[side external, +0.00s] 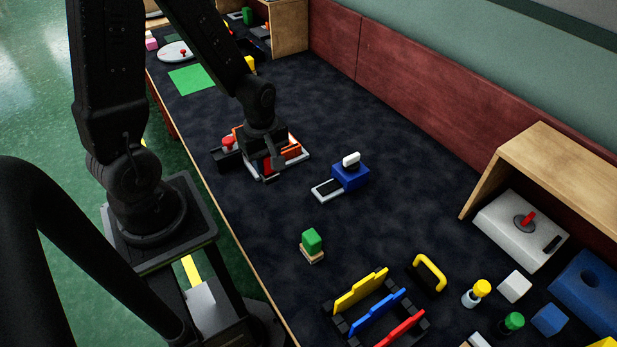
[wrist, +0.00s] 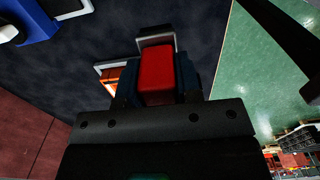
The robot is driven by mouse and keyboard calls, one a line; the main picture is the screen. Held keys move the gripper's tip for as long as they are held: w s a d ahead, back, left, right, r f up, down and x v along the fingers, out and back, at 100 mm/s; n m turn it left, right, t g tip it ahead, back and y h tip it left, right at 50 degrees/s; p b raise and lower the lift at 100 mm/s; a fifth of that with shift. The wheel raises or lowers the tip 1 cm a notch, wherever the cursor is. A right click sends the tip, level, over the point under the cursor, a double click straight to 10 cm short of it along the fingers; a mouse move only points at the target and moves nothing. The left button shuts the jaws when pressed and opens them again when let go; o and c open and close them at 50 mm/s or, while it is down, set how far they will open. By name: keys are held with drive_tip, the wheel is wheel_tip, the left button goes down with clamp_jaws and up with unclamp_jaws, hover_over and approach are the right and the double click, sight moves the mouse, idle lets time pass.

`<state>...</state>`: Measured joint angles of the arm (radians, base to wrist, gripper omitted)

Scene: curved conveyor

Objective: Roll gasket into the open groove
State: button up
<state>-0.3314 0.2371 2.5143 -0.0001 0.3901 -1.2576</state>
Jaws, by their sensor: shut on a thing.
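My gripper (side external: 277,162) points down over a white-edged fixture (side external: 300,163) with orange and red parts, left of centre in the side view. In the wrist view my gripper (wrist: 158,85) is shut on a red block (wrist: 157,70), with a dark finger on each side. A light frame edge (wrist: 155,41) shows just beyond the block, and an orange part (wrist: 109,88) shows at its left. The arm hides much of the fixture. I cannot make out the gasket or the groove, nor whether the red block touches the fixture.
A red knob on a dark block (side external: 228,144) stands left of the fixture. A blue block with a white top (side external: 351,173) is to the right, with clear dark table between. A green block (side external: 312,241) and coloured racks (side external: 375,308) are nearer. A wooden shelf (side external: 545,170) stands right.

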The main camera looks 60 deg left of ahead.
idle(0.4)
drive_tip(key=w+d+f, duration=0.1)
drive_tip(key=w+d, duration=0.3)
drive_tip(key=w, duration=1)
drive_tip(key=shift+d+f, duration=0.15)
drive_tip(key=shift+f, duration=1.35)
drive_tip(key=shift+d+f, duration=0.1)
drive_tip(key=shift+f, duration=1.4)
drive_tip(key=shift+f, duration=0.65)
wheel_tip(320, 180, up, 7)
drive_tip(key=shift+r, duration=0.1)
idle(0.4)
